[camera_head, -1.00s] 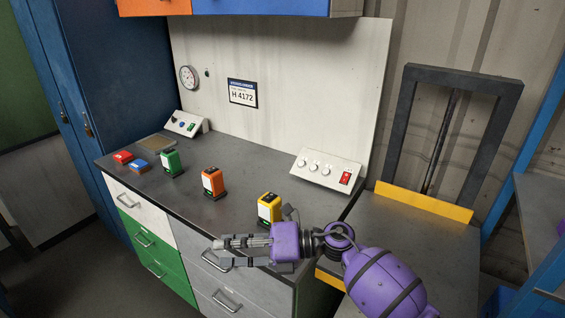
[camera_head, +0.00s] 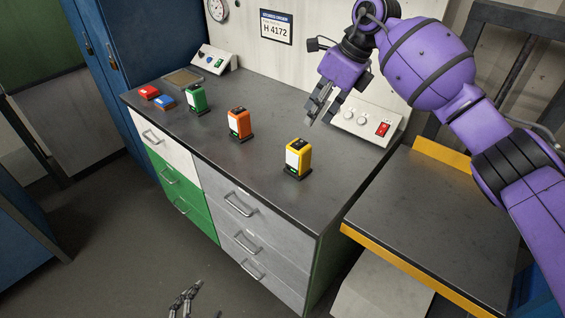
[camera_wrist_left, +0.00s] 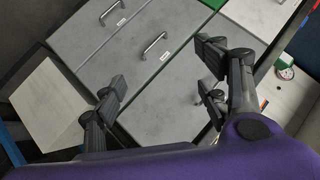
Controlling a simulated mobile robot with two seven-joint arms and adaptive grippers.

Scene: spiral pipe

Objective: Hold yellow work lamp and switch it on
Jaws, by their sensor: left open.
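The yellow work lamp (camera_head: 304,158) stands upright on the dark worktop in the head view, with a white face and a black top and base. My right gripper (camera_head: 319,119) is above and behind the lamp, fingers pointing down, apart from it and empty. Its fingers look spread. My left gripper (camera_head: 185,298) is low at the bottom edge of the head view, below and in front of the cabinet, far from the lamp. In the left wrist view my left gripper (camera_wrist_left: 160,82) is open and empty, with grey drawers beyond it. The lamp's switch cannot be made out.
An orange lamp (camera_head: 239,124) and a green lamp (camera_head: 195,99) stand left of the yellow one. A control panel (camera_head: 362,122) with a red switch stands behind the right gripper. A lower yellow-edged bench (camera_head: 440,215) is at right. The worktop around the yellow lamp is clear.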

